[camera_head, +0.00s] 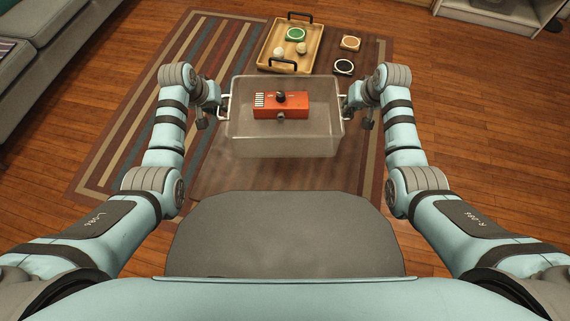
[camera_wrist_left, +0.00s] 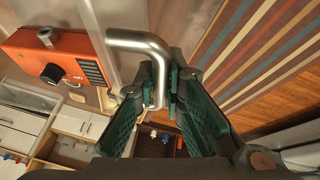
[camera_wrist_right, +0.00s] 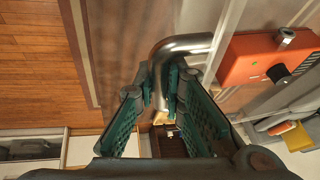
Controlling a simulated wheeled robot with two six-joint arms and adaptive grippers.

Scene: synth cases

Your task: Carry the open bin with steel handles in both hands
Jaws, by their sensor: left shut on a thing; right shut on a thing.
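The open bin (camera_head: 285,146) is a clear, see-through box with a steel handle on its left and right sides. It looks level in front of me. An orange box (camera_head: 287,104) with a black knob lies inside it. My left gripper (camera_head: 222,108) is shut on the left steel handle; in the left wrist view the bent handle (camera_wrist_left: 142,42) runs down between the fingers (camera_wrist_left: 158,95). My right gripper (camera_head: 349,105) is shut on the right handle; in the right wrist view the handle (camera_wrist_right: 180,44) enters between the fingers (camera_wrist_right: 162,92).
Beyond the bin is a wooden tray (camera_head: 267,50) with black handles, holding a green round item (camera_head: 296,34) and pale round pieces. A tan coaster-like piece (camera_head: 350,43) and a black one (camera_head: 344,66) lie beside it. A grey sofa (camera_head: 50,35) stands left; wooden floor (camera_head: 480,130) is clear right.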

